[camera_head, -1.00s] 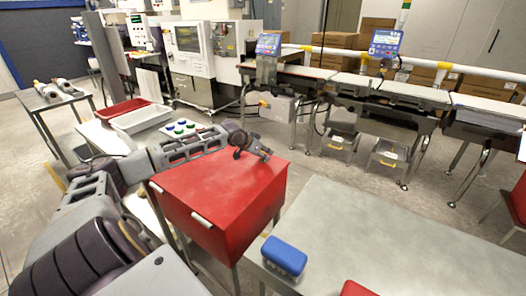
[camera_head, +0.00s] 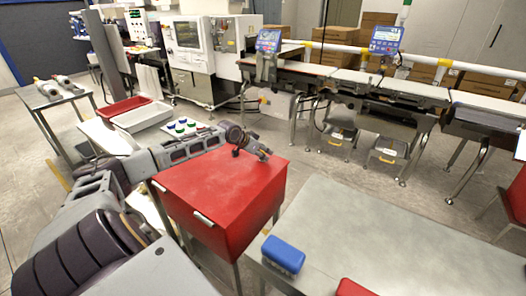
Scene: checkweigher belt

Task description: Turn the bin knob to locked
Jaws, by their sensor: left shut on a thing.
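The red bin (camera_head: 226,188) stands in the middle of the camera_head view, with a flat red top and pale handles on its front. My left arm reaches in from the left over the bin's far edge. My left gripper (camera_head: 257,152) is at the far part of the bin's top, tilted down to the right. It is shut on the bin knob, which is small and mostly hidden by the fingers, so I cannot tell its setting. My right gripper is out of view.
A grey table (camera_head: 350,240) at the front right carries a blue block (camera_head: 284,255) and a red object (camera_head: 354,287). A red tray (camera_head: 124,107), a white tray (camera_head: 142,117) and a button board (camera_head: 186,128) lie behind my arm. The checkweigher belt (camera_head: 345,78) runs along the back.

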